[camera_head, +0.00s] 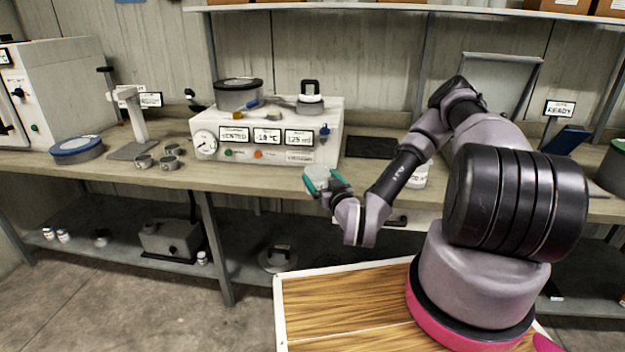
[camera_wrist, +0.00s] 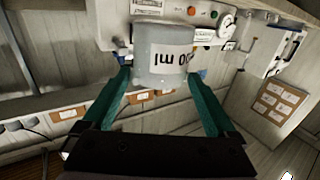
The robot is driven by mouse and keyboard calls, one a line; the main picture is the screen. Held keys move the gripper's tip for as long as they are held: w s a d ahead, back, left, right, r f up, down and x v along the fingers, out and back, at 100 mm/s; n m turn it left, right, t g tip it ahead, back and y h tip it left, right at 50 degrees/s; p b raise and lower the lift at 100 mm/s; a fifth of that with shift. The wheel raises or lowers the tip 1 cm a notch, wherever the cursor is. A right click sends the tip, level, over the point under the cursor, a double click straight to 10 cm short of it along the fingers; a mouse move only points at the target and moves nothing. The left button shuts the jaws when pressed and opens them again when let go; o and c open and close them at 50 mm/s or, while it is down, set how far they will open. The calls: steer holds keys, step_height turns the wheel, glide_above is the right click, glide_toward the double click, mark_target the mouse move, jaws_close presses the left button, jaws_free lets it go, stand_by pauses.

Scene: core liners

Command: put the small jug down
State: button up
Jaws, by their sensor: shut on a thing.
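My gripper (camera_head: 322,181) is shut on the small jug (camera_head: 317,175), a pale grey vessel. In the wrist view the jug (camera_wrist: 160,55) sits between the two green fingers (camera_wrist: 163,92), and its label shows part of a "ml" marking upside down. In the head view the jug is held at the front edge of the bench (camera_head: 250,180), in front of the white instrument box. I cannot tell whether its base touches the bench or is clear of it.
The white instrument box (camera_head: 215,148) stands behind the jug. Small metal cups (camera_head: 160,160) and a blue-rimmed round container (camera_head: 77,148) are on the bench to the left. A dark flat pad (camera_head: 372,147) and a white labelled container (camera_head: 419,177) are to the right.

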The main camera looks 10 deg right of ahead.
steer(key=shift+w+r, duration=0.1)
steer(key=shift+w, duration=0.25)
steer(key=w+d, duration=0.3)
steer(key=w, duration=0.6)
steer(key=w+d, duration=0.3)
steer(key=w, duration=0.5)
steer(key=f, duration=0.6)
steer(key=shift+w+a+f, duration=0.15)
steer(key=shift+w+f, duration=0.1)
steer(key=shift+w, duration=0.05)
steer(key=shift+w+f, duration=0.25)
steer(key=shift+f, duration=0.15)
steer(key=o, duration=1.1)
steer(key=shift+c, duration=0.2)
